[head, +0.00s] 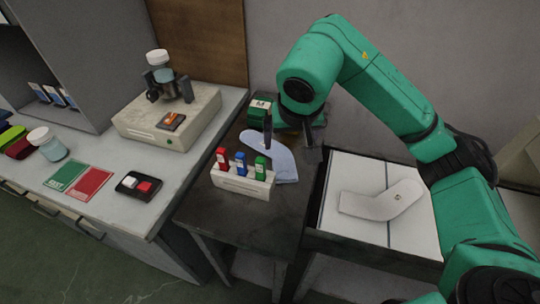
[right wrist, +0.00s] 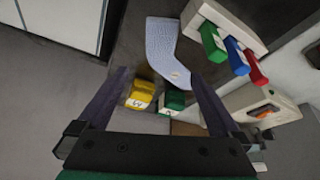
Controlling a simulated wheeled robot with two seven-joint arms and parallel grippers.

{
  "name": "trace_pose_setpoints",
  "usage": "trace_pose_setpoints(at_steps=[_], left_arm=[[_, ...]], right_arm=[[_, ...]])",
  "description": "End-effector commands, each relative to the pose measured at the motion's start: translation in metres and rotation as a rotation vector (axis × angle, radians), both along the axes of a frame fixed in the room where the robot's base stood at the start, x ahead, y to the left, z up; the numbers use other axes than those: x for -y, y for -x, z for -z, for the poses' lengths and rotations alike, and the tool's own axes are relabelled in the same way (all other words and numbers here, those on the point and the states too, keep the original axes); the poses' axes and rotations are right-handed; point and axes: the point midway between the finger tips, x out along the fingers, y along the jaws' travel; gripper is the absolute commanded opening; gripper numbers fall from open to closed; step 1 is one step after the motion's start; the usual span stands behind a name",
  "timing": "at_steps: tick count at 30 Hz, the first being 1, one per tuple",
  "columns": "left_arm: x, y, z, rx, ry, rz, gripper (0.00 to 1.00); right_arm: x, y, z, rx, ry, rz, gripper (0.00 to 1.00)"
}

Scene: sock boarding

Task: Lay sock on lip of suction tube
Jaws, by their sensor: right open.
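A pale blue, finely patterned sock (head: 284,160) lies flat on the dark table, partly hidden behind my right gripper in the head view. It also shows in the right wrist view (right wrist: 163,50), bent at the heel, with a small round mark near one end. My right gripper (head: 290,150) is open and empty above the sock; its two dark fingers stand apart in the wrist view (right wrist: 157,78), with one end of the sock beyond and between their tips. I cannot clearly make out a suction tube. My left gripper is not in view.
A white rack (head: 243,184) with red, blue and green pieces stands beside the sock. A white sock-shaped piece (head: 380,203) lies on a white-panelled surface at right. Green (right wrist: 174,98) and yellow (right wrist: 141,93) blocks sit near the fingers. A beige machine (head: 168,118) stands left.

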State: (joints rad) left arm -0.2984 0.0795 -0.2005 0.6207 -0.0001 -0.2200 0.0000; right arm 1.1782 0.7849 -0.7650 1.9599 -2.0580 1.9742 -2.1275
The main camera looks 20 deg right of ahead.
Motion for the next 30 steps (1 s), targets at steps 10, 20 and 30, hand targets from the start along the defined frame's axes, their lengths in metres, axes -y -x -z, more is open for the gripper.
trace_pose_setpoints(at_steps=[10, 20, 30], left_arm=[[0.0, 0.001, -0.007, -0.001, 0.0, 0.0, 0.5], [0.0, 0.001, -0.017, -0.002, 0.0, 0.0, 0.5], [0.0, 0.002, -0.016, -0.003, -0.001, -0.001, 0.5]], right_arm=[[0.005, -0.028, 0.069, -0.005, -0.004, -0.001, 1.0], [0.008, -0.049, 0.117, -0.005, -0.006, -0.002, 1.0], [0.008, -0.05, 0.119, -0.002, -0.005, -0.002, 1.0]])
